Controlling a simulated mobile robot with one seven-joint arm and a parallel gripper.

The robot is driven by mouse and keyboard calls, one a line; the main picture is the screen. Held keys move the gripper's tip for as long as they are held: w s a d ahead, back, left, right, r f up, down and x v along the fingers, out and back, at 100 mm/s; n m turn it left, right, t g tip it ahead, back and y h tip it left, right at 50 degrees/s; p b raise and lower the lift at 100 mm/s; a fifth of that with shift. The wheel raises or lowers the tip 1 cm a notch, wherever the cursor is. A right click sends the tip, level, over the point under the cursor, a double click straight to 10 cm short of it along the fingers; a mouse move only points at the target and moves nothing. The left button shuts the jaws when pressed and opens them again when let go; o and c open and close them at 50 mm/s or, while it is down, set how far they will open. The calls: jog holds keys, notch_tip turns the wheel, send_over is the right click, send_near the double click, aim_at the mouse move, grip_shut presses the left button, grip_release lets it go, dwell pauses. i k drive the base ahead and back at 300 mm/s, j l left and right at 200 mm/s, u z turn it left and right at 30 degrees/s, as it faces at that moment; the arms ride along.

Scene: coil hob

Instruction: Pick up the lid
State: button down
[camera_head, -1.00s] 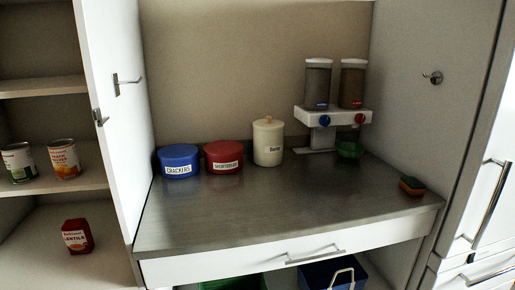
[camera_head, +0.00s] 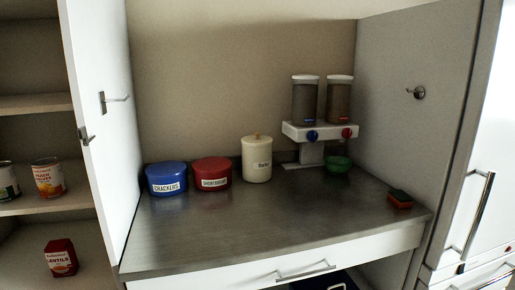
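Several lidded containers stand on the counter in the head view. A cream canister (camera_head: 257,165) has a cream lid (camera_head: 257,139) with a small knob on top. A blue tin (camera_head: 166,184) labelled CRACKERS has a blue lid (camera_head: 165,168). A red tin (camera_head: 212,180) labelled for shortbread has a red lid (camera_head: 211,163). All these lids sit on their containers. Which lid the task means cannot be told. My gripper is not in view.
A twin dispenser (camera_head: 319,130) stands at the back right, with a green bowl (camera_head: 339,163) by it. A sponge (camera_head: 400,198) lies near the right edge. The counter's front (camera_head: 270,225) is clear. An open cabinet door (camera_head: 95,120) stands at the left.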

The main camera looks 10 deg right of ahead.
aim_at(256, 140)
jog(key=i+l+u, duration=0.1)
jog(key=l, duration=0.35)
jog(key=i+l+u, duration=0.15)
jog(key=l, duration=0.35)
jog(key=i+l+u, duration=0.1)
jog(key=l, duration=0.35)
jog(key=i+l+u, duration=0.1)
jog(key=l, duration=0.4)
jog(key=i, duration=1.05)
